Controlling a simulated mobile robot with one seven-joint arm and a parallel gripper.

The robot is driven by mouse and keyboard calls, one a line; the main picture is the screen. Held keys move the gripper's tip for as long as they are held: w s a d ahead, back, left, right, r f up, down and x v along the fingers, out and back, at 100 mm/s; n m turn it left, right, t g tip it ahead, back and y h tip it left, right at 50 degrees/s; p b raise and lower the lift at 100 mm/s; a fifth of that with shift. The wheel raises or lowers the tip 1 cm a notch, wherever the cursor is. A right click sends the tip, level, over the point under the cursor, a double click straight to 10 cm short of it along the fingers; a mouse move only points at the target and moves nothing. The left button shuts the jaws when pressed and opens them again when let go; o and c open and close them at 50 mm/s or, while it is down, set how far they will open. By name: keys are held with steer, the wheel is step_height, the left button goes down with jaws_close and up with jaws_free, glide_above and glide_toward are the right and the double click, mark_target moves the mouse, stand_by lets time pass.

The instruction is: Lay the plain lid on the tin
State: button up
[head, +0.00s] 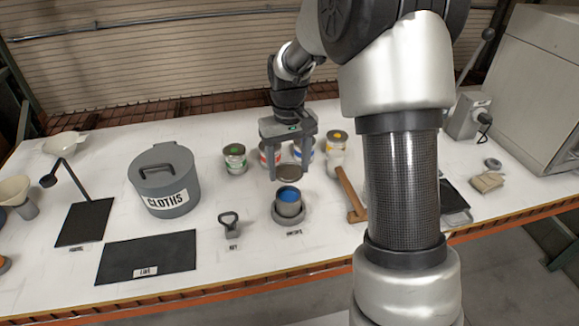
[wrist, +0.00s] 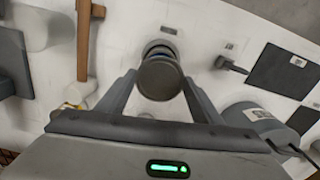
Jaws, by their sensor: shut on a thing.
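My gripper (head: 290,166) is shut on the plain lid (head: 293,181), a round dark disc, and holds it roughly level. The open tin (head: 288,208), with blue paint inside, stands upright in a grey round holder on the table. In the head view the lid is just above and behind the tin's mouth, apart from it. In the wrist view the lid (wrist: 160,78) sits between the two fingers and covers much of the tin (wrist: 158,50), whose far rim shows beyond it.
A wooden mallet (head: 350,195) lies to the right. A key-like tool (head: 231,222) and the grey cloths bin (head: 165,183) are to the left. Dark mats (head: 148,254) lie at the front left.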

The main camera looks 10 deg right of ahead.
mark_target(289, 186)
steer(key=shift+f, duration=0.1)
stand_by(0.3)
steer(key=shift+f+b, duration=1.9)
steer(key=shift+f, duration=0.95)
steer(key=shift+f+b, duration=0.5)
steer(key=shift+f, duration=0.25)
steer(key=o, duration=1.1)
steer(key=shift+r, duration=0.1)
